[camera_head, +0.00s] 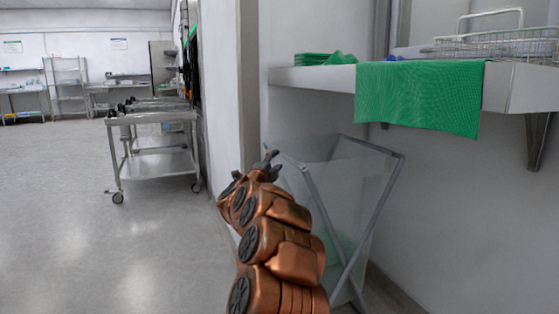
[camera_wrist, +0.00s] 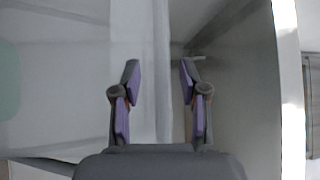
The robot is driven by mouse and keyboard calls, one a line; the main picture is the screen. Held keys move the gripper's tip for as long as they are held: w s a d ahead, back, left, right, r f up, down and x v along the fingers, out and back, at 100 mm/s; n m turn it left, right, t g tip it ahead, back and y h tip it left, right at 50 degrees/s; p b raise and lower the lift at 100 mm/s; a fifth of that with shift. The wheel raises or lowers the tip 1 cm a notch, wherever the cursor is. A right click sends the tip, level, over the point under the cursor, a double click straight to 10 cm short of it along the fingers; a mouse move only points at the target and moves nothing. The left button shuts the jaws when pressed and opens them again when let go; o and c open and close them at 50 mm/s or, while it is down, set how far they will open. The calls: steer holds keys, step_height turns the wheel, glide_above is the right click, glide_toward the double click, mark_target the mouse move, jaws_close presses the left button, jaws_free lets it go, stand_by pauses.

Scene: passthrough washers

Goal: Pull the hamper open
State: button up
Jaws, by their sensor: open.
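The hamper (camera_head: 345,185) is a grey X-shaped folding frame with a translucent whitish bag, standing under the shelf against the wall. Green cloth (camera_head: 343,243) shows dimly low in the bag. My gripper (camera_head: 270,160) is at the hamper's upper left, close to its top rim. In the wrist view, the two fingers of my gripper (camera_wrist: 159,78) are apart. A pale upright strip, seemingly the hamper's edge (camera_wrist: 162,50), runs between them. I cannot tell whether the fingers touch it. The translucent bag also fills the left of the wrist view (camera_wrist: 60,75). My arm hides part of the hamper's left side.
A wall shelf (camera_head: 315,78) above the hamper holds folded green cloths (camera_head: 325,58), a hanging green cloth (camera_head: 418,95) and a wire basket (camera_head: 500,44). A wall corner (camera_head: 222,90) stands left of my gripper. A steel cart (camera_head: 155,150) stands farther left; the floor before it is clear.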

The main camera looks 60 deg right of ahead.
steer(key=shift+b+x, duration=0.35)
steer(key=shift+x, duration=1.7)
jaws_close()
